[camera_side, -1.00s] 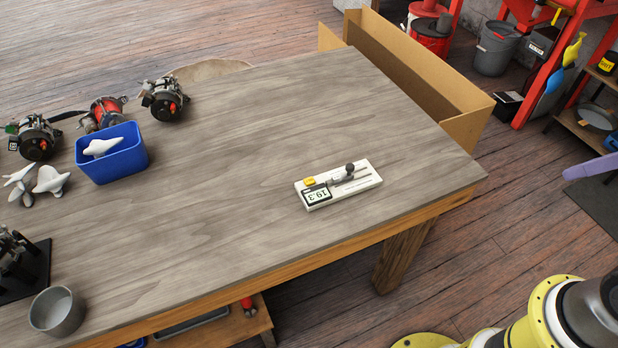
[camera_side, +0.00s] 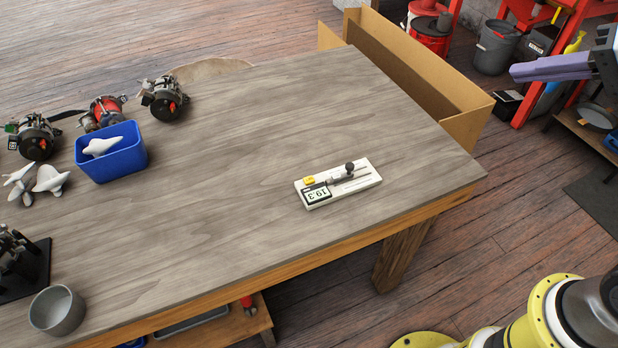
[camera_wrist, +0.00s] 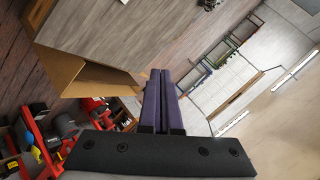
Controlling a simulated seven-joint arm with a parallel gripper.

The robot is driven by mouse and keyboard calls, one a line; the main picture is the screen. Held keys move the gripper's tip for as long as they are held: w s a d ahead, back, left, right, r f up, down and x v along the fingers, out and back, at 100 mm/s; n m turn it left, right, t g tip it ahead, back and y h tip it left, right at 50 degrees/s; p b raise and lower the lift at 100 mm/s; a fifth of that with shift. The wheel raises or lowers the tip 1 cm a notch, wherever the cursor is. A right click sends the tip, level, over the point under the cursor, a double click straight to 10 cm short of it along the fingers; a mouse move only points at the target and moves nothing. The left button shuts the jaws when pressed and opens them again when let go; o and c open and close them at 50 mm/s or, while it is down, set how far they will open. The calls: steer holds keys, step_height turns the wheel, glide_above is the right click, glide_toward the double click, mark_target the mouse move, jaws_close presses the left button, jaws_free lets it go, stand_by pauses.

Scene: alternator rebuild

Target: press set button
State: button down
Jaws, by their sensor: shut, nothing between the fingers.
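The white device (camera_side: 338,184) lies flat near the table's right front corner in the side view. It has a small display reading 19.3, seen upside down, a yellow button (camera_side: 309,181) at its left end, and a dark knob (camera_side: 349,168) on a slide. The writing on the button is too small to read. My gripper (camera_side: 516,73) is at the right edge of the side view, up and to the right of the device and well apart from it. Its purple fingers also show in the wrist view (camera_wrist: 161,75), closed together with nothing between them.
The wooden table (camera_side: 240,220) is bare around the device. A blue bin (camera_side: 112,166) with a white part, several alternators and a grey cup (camera_side: 57,310) stand at the left. An open cardboard box (camera_side: 430,85) stands beyond the table's right edge.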

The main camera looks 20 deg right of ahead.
steer(key=w+a+r+m+t, duration=0.1)
steer(key=w+a+m, duration=0.2)
steer(key=w+m, duration=0.45)
steer(key=w+a+m+t, duration=0.1)
steer(key=w+a+m, duration=0.25)
steer(key=w, duration=0.65)
steer(key=m+g, duration=0.3)
steer(key=m, duration=0.2)
glide_above(309, 180)
step_height(309, 180, down, 25)
steer(key=shift+s+d+h, duration=0.3)
steer(key=shift+s, duration=0.15)
steer(key=shift+f, duration=0.1)
steer(key=shift+f, duration=4.35)
